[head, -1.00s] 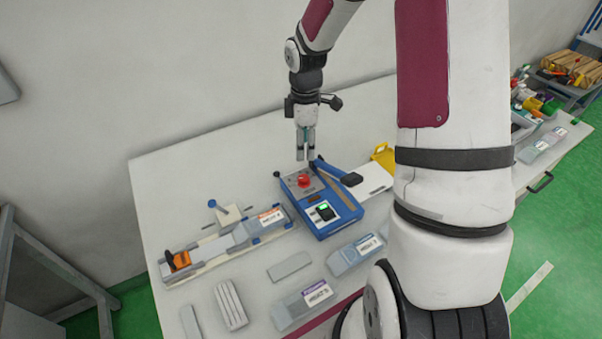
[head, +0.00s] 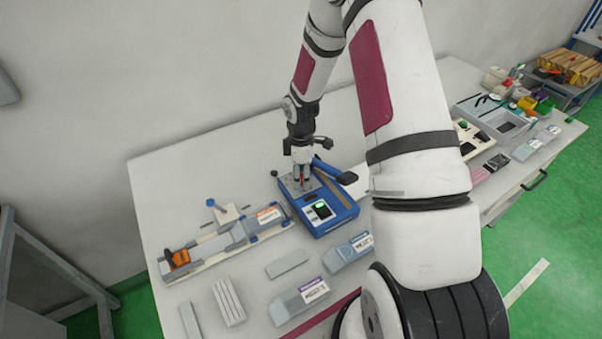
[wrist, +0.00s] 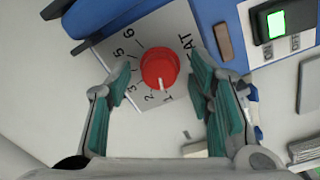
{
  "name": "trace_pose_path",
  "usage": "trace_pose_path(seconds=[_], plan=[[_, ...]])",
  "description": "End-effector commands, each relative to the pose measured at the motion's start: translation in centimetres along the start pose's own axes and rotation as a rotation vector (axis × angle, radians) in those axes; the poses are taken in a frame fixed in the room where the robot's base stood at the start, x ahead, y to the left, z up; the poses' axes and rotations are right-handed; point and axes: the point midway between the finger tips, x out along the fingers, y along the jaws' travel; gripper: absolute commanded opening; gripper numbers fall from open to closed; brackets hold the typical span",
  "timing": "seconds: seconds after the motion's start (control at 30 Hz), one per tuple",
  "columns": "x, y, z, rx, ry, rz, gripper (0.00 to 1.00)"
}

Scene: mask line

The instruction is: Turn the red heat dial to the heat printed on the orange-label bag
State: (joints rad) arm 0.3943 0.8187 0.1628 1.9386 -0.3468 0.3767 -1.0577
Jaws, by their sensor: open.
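The red heat dial (wrist: 160,68) sits on a grey plate with printed numbers; its white pointer mark is toward the 1. Numbers 1, 2, 3, 5 and 6 show; the 4 is hidden by a finger. My gripper (head: 302,181) is over the blue sealer (head: 335,219). In the wrist view my gripper's open fingers (wrist: 160,72) are on either side of the dial, with gaps visible. In the head view the dial is mostly hidden behind my gripper. The orange-label bag (head: 244,236) lies in the tray to the left of the sealer; its print is too small to read.
A blue lever (head: 325,167) rises at the sealer's back, close to my gripper. A green lit switch (wrist: 276,24) is on the sealer. A purple-label bag (head: 290,308) and a blue-label bag (head: 345,254) lie in front. The table's back left is clear.

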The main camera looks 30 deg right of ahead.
Motion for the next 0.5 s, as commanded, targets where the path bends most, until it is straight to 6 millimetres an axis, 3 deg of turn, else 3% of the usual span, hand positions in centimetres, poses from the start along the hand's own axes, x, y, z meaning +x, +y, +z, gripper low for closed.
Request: trace_pose_path(seconds=[0.1, 0.3, 0.5], plan=[[-0.02, 0.01, 0.0, 0.0, 0.0, 0.0, 0.48], [-0.04, 0.01, 0.0, 0.0, 0.0, 0.0, 0.02], [-0.04, 0.0, 0.0, 0.003, 0.0, 0.0, 0.0]])
